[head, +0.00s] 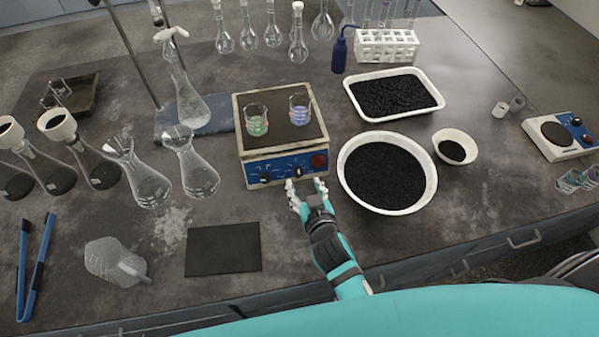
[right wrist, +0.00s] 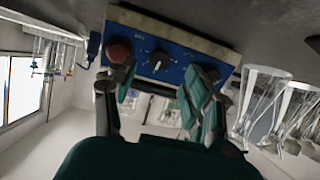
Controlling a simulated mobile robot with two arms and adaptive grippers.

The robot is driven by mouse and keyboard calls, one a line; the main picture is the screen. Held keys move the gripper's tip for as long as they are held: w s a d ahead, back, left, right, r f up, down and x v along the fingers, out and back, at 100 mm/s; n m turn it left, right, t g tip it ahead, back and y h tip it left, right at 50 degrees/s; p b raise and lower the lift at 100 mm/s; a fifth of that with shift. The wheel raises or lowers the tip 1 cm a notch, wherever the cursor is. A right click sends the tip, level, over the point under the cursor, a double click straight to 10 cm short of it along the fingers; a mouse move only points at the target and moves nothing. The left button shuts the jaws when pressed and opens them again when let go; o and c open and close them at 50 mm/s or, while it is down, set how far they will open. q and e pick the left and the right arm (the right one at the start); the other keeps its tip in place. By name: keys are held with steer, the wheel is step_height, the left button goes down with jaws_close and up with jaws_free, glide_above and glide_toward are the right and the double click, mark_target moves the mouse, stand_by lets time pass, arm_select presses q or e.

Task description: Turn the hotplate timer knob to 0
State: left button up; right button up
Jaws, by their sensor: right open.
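The hotplate (head: 242,143) stands in the middle of the bench, with a blue front panel facing me. In the head view the panel carries a dark left knob (head: 265,177), a middle knob (head: 297,171) and a red round control (head: 319,161) at the right. My right gripper (head: 307,184) is open in front of the panel. In the right wrist view its fingers (right wrist: 160,80) stand apart on either side of the black middle knob (right wrist: 158,62), with no clear contact. The right finger partly hides another knob. Panel labels are too small to read. My left gripper is out of view.
Two beakers with green (head: 257,124) and blue (head: 299,110) contents stand on the hotplate. A white bowl of black granules (head: 345,190) is close to its right. Flasks (head: 198,178) stand to its left. A dark mat (head: 222,250) lies in front.

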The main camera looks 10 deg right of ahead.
mark_target(299, 174)
steer(key=x, duration=0.4)
steer(key=shift+w, duration=0.3)
steer(key=shift+w+f, duration=0.15)
steer(key=shift+w, duration=0.15)
steer(key=shift+w+f, duration=0.1)
steer(key=shift+w, duration=0.15)
jaws_close()
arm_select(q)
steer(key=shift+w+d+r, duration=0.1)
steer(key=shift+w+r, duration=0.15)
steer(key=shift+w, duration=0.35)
